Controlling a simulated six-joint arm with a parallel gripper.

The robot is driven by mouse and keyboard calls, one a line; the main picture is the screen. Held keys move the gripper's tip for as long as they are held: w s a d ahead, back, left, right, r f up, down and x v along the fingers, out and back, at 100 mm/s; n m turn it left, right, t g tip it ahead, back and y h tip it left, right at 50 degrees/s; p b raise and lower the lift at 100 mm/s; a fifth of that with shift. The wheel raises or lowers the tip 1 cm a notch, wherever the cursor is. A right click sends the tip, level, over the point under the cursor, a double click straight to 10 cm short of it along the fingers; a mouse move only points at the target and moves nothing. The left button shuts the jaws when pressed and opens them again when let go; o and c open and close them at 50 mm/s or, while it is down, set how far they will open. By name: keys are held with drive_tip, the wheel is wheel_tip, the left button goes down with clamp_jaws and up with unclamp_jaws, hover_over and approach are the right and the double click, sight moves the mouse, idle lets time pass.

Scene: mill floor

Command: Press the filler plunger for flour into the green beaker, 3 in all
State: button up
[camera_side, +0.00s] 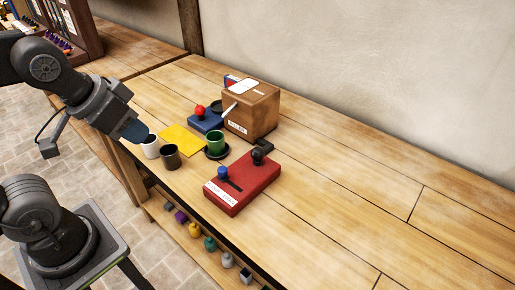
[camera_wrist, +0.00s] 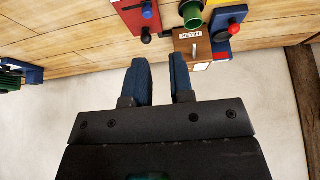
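The wooden filler box (camera_side: 258,112) with a label on its front stands towards the back of the table; a pale lever (camera_side: 229,110) sticks out from its side. The green beaker (camera_side: 216,140) stands upright on a dark saucer (camera_side: 216,155) in front of the box. What is inside the beaker cannot be told. In the wrist view the filler box (camera_wrist: 187,47) and green beaker (camera_wrist: 192,14) show near the top. My gripper (camera_side: 136,131) is above the table's left edge, left of and apart from both. Its fingers (camera_wrist: 160,62) are apart with nothing between them.
A blue base with a red knob (camera_side: 200,109) is behind. A red box (camera_side: 243,184) with knobs lies in front.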

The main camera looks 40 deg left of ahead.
clamp_jaws()
idle(1.1)
